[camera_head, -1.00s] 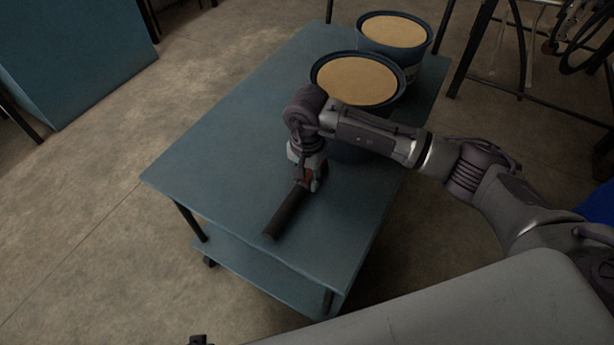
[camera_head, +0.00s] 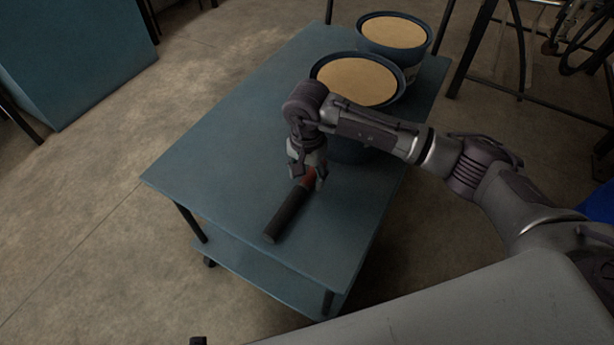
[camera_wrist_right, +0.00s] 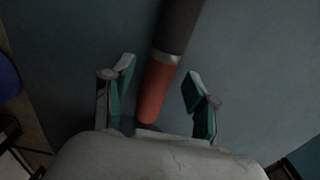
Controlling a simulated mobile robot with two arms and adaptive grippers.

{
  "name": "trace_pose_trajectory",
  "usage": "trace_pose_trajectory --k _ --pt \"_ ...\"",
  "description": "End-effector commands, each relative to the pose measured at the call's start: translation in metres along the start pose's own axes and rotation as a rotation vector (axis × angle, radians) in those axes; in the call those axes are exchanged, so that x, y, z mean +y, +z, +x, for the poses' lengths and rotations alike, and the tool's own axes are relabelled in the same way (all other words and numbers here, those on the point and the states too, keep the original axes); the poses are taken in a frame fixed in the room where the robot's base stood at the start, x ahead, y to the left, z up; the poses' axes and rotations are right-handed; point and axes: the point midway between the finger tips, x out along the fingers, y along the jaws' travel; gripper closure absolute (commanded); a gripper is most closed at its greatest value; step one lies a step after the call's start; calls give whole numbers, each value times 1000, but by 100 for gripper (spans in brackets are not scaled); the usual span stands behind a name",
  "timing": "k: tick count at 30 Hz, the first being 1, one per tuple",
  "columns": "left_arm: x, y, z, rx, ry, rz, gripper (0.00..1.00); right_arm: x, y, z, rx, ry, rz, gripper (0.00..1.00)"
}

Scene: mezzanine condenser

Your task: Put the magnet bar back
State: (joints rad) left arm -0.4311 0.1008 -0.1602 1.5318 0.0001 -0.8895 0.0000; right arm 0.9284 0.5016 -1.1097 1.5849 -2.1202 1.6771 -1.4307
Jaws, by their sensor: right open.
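The magnet bar is a dark rod (camera_head: 287,217) with a red end (camera_head: 309,178), lying on the blue cart top (camera_head: 220,165). My right gripper (camera_head: 307,180) is over its red end, pointing down. In the right wrist view, the open fingers of the right gripper (camera_wrist_right: 160,82) stand on either side of the red part (camera_wrist_right: 153,92), with a gap on each side. A pale band parts the red from the dark length (camera_wrist_right: 177,25). I cannot tell the height of the fingertips above the cart top. My left gripper is not in view.
Two blue tubs with flat tan tops stand at the cart's far end, a nearer one (camera_head: 357,80) and a farther one (camera_head: 395,34). My right forearm passes close to the nearer tub. The cart top's left part is clear. A lower shelf (camera_head: 262,272) shows below.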

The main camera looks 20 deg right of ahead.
Motion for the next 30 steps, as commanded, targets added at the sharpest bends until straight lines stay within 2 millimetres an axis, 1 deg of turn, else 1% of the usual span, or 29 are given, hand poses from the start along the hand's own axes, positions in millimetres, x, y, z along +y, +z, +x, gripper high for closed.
trace_pose_trajectory --k 1,6,9,12,15,20,30 --pt "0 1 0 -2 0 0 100 -1 -1 -13 4 -5 -2 42" --pt "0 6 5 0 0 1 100 -1 -1 -52 5 -5 -2 42" --pt "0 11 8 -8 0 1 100 -1 -1 -72 5 -4 0 42" --pt "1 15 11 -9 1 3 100 0 -1 -88 4 -3 0 42" --pt "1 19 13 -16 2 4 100 0 -1 -100 3 -2 1 42" --pt "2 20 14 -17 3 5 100 0 0 -107 0 -1 0 42" --pt "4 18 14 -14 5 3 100 0 0 -108 1 -1 0 42"
